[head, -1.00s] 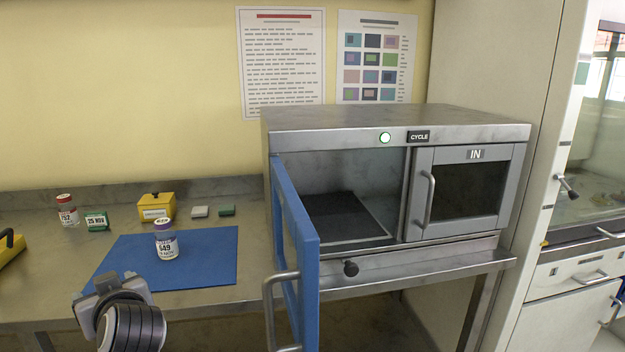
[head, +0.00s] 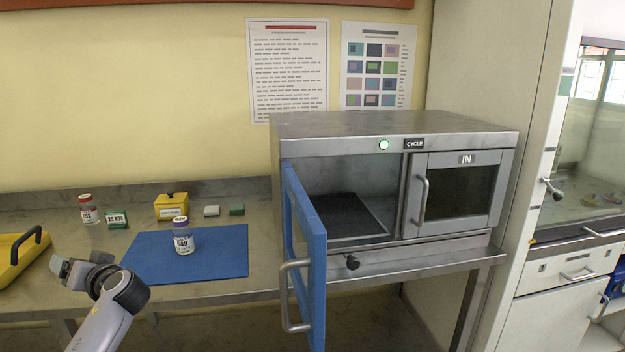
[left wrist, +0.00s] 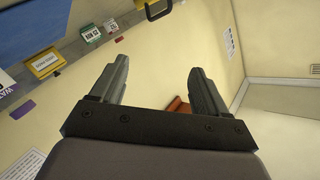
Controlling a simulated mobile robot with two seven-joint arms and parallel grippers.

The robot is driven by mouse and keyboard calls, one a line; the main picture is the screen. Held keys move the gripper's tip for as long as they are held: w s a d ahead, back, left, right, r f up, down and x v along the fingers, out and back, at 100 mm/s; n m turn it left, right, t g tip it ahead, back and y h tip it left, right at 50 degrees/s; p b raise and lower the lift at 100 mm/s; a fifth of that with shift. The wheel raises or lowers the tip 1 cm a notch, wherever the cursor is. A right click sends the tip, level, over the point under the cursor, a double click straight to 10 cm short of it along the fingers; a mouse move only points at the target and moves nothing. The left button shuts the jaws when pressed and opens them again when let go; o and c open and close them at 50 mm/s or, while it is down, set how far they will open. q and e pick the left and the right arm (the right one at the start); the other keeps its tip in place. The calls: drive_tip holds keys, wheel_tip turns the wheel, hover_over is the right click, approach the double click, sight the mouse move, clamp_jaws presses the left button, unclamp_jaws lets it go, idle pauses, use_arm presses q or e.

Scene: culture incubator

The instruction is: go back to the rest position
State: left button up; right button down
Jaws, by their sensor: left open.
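My left gripper (head: 68,268) is at the lower left in the head view, near the front edge of the bench and left of the blue mat (head: 225,265). In the left wrist view its two fingers (left wrist: 155,85) are spread apart with nothing between them. My right gripper is in neither view. A white jar with a purple label and lid (head: 183,240) stands upright on the mat, apart from my gripper.
The incubator (head: 440,125) stands at the right. Its blue-framed left door (head: 315,255) is swung open towards me; its right door (head: 462,195) is shut. A red-lidded jar (head: 88,210), a yellow box (head: 171,206) and a yellow carrier (head: 22,255) stand on the bench (head: 250,200).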

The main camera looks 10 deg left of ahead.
use_arm(q)
drive_tip(key=w+d+r+m+t+h, duration=0.1)
drive_tip(key=w+d+m+t+h, duration=0.3)
drive_tip(key=w+d+t+h, duration=0.25)
drive_tip(key=w+d+m+t+h, duration=0.45)
drive_tip(key=d+h, duration=0.25)
drive_tip(key=d, duration=0.3)
drive_tip(key=s+d+f+g+h, duration=0.1)
drive_tip(key=s+d+f+g, duration=0.1)
drive_tip(key=s+d+f, duration=0.5)
drive_tip(key=s+d+f+g+h, duration=0.1)
drive_tip(key=s+d+f+h, duration=0.1)
drive_tip(key=s+f, duration=0.85)
drive_tip(key=s+d+f+g, duration=0.1)
drive_tip(key=s+d+f, duration=0.1)
drive_tip(key=s, duration=0.4)
drive_tip(key=s+d+f+g, duration=0.1)
drive_tip(key=s+d+f, duration=0.2)
drive_tip(key=s+f, duration=0.2)
drive_tip(key=s+d+f+g, duration=0.2)
drive_tip(key=s+f, duration=0.2)
drive_tip(key=s, duration=0.5)
drive_tip(key=shift+s+d+h, duration=0.2)
drive_tip(key=shift+d+h, duration=0.1)
drive_tip(key=shift+h, duration=0.15)
drive_tip(key=shift+f, duration=0.1)
